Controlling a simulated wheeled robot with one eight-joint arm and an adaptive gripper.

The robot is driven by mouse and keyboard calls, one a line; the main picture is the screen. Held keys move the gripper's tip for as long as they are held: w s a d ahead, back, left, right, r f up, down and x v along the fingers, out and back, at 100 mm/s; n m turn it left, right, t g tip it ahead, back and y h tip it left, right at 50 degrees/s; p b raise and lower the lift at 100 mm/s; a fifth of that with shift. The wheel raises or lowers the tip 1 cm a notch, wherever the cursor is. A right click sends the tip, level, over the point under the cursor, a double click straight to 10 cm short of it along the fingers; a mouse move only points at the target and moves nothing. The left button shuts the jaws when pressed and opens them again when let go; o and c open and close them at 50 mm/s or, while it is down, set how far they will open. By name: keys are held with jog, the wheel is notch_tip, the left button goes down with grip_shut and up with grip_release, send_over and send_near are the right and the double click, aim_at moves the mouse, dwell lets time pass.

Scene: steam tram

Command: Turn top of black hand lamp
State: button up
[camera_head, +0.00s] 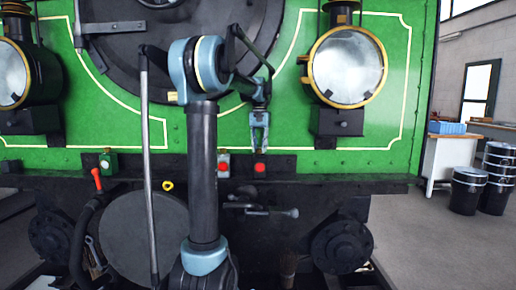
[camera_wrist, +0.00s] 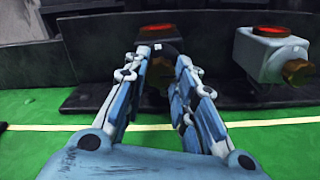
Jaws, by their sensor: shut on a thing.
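The black hand lamp (camera_head: 260,168) with a red lens stands on the dark beam below the green front plate. In the wrist view its red lens (camera_wrist: 158,31) shows just beyond my fingertips, and its dark top lies between them, mostly hidden. My gripper (camera_head: 260,148) points down onto the lamp from above. In the wrist view the blue-grey fingers of my gripper (camera_wrist: 165,58) close in on both sides of the lamp's top. The exact contact is hard to see.
A grey-white lamp (camera_wrist: 262,58) with a red lens and brass knob stands close beside it; it also shows in the head view (camera_head: 224,163). A green lamp (camera_head: 108,162) is further left. A large round headlamp (camera_head: 346,66) sits above right of my gripper.

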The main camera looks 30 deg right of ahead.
jog(key=shift+m, duration=0.4)
jog(key=o, duration=1.1)
jog(key=shift+r, duration=3.75)
